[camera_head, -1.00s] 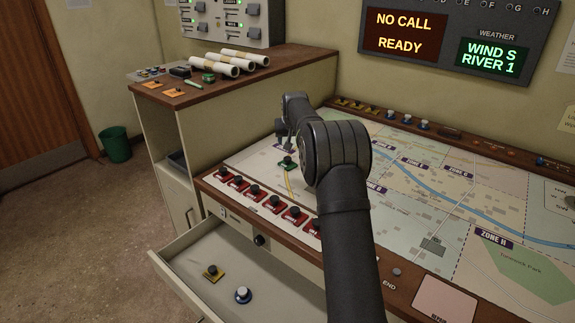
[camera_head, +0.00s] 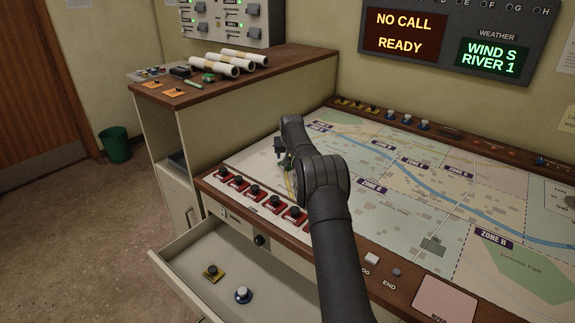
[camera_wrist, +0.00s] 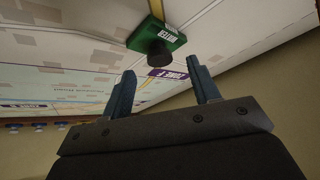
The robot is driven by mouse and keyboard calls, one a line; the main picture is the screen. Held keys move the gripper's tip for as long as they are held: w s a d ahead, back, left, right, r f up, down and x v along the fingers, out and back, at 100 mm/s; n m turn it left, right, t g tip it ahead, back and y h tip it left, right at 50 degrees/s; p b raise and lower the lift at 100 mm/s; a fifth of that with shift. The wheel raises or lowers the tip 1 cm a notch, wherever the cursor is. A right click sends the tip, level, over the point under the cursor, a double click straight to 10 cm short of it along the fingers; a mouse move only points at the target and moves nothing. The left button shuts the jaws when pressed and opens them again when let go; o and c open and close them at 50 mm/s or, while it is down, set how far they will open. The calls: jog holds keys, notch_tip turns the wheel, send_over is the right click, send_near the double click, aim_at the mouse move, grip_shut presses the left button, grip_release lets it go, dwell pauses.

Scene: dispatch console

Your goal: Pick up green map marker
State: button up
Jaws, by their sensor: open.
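The green map marker (camera_wrist: 148,34), a green block with a dark knob, stands on the map in the wrist view, just beyond my fingertips. In the head view a little of its green (camera_head: 287,168) shows near the map's left part, partly hidden by my arm. My gripper (camera_wrist: 162,68) is open and empty, with its two fingers apart and the knob close to the gap between them. In the head view my gripper (camera_head: 281,148) is over the left part of the map, mostly behind my wrist.
Red markers (camera_head: 255,191) line the console's left front edge. An open drawer (camera_head: 185,247) below holds a yellow and a blue marker. A side cabinet (camera_head: 165,92) carries rolled papers and another green item. Yellow and blue markers line the back edge.

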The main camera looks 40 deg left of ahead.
jog(key=shift+x, duration=1.8)
jog(key=shift+s, duration=0.1)
jog(key=shift+c, duration=0.5)
jog(key=c, duration=1)
